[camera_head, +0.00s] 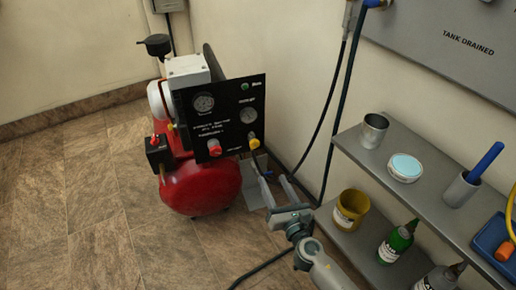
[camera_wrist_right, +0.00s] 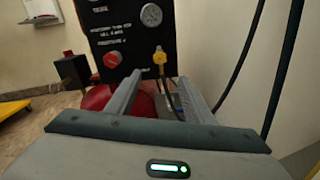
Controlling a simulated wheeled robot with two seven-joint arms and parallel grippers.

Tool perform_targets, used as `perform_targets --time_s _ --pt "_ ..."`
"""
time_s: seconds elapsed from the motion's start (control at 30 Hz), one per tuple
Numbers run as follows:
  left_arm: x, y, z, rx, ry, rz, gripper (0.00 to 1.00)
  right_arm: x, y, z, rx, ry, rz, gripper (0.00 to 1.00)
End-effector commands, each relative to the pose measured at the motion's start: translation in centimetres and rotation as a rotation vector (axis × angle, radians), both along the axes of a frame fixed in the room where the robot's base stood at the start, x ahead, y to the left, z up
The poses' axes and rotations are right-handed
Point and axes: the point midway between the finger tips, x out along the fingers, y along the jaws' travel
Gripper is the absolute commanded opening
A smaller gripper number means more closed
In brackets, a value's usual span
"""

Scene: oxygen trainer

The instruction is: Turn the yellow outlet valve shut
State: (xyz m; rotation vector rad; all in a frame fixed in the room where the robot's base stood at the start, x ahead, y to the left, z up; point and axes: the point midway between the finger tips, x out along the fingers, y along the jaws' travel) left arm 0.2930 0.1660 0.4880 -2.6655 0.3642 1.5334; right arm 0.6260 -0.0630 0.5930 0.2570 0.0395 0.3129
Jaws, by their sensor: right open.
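The yellow outlet valve (camera_head: 254,141) sits at the lower right of the black panel (camera_head: 217,115) on the red compressor (camera_head: 202,187). It also shows in the right wrist view (camera_wrist_right: 160,58), just beyond and between my finger ends, with a dark hose hanging below it. My right gripper (camera_head: 272,178) is open and empty, below and in front of the valve, apart from it. In the right wrist view its two fingers (camera_wrist_right: 163,92) reach up toward the panel. My left gripper is not in view.
A red knob (camera_head: 214,147) and gauges (camera_head: 248,115) are on the panel. Dark hoses (camera_head: 341,110) hang along the wall to the right. A grey shelf (camera_head: 425,165) with a tin, a yellow bucket (camera_head: 350,209) and bottles stands at the right. The tiled floor (camera_head: 90,215) at left is clear.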

Motion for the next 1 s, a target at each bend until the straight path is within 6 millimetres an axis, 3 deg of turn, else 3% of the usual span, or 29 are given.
perform_targets --time_s 0.37,0.67,1.0 --pt "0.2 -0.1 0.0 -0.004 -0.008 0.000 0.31 2.0 0.6 -0.1 0.002 0.001 0.000 0.47" --pt "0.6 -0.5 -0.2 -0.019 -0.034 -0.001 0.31 6.6 2.1 -0.1 0.003 0.000 -0.001 0.47" --pt "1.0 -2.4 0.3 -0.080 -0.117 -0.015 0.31 12.4 4.0 -0.2 0.004 0.001 -0.002 0.47"
